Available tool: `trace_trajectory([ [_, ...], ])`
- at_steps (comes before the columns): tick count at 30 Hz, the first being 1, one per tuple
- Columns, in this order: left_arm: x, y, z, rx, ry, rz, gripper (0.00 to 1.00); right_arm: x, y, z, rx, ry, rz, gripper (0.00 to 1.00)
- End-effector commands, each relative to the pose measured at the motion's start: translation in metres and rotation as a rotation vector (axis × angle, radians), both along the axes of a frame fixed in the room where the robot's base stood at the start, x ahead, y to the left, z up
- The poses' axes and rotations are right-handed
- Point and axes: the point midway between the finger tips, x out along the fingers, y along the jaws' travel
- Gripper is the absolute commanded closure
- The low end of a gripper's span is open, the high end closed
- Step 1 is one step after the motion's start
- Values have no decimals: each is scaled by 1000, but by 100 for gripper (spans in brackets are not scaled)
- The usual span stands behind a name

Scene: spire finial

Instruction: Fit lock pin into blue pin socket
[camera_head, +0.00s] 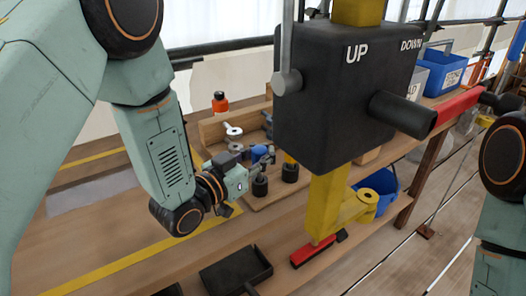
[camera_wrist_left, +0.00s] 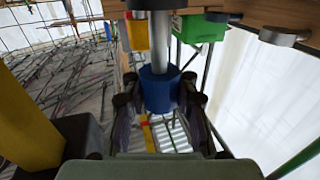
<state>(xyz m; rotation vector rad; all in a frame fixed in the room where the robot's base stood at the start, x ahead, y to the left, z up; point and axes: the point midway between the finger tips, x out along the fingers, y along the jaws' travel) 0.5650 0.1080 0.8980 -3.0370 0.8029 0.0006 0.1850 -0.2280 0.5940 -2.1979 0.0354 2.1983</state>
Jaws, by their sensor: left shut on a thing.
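My left gripper (camera_head: 262,164) is shut on a blue cylindrical piece, which I take to be the lock pin's grip (camera_head: 258,153), above the wooden bench. In the left wrist view the gripper (camera_wrist_left: 160,102) has its dark fingers on both sides of this blue cylinder (camera_wrist_left: 158,86). A bright metal shaft (camera_wrist_left: 161,42) runs from the cylinder toward the picture's top; its far end meets or passes a dark piece, and I cannot tell which. I cannot make out a separate blue pin socket. My right gripper is out of view.
A black box marked UP and DOWN (camera_head: 335,90) on a yellow post (camera_head: 328,195) blocks part of the bench. Two black cylinders (camera_head: 260,187) stand close below my gripper. A black tray (camera_head: 236,272) and red-black tool (camera_head: 318,250) lie in front. An orange bottle (camera_head: 220,102) stands behind.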

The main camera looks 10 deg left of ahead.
Motion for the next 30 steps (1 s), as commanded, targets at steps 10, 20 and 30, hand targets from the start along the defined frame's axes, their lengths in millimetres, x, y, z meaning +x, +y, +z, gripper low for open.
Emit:
trace_trajectory([
  [10,0,0,-8,0,-1,0,100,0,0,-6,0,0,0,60],
  [20,0,0,-15,0,-1,0,100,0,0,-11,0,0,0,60],
  [30,0,0,-12,0,-1,0,100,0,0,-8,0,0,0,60],
])
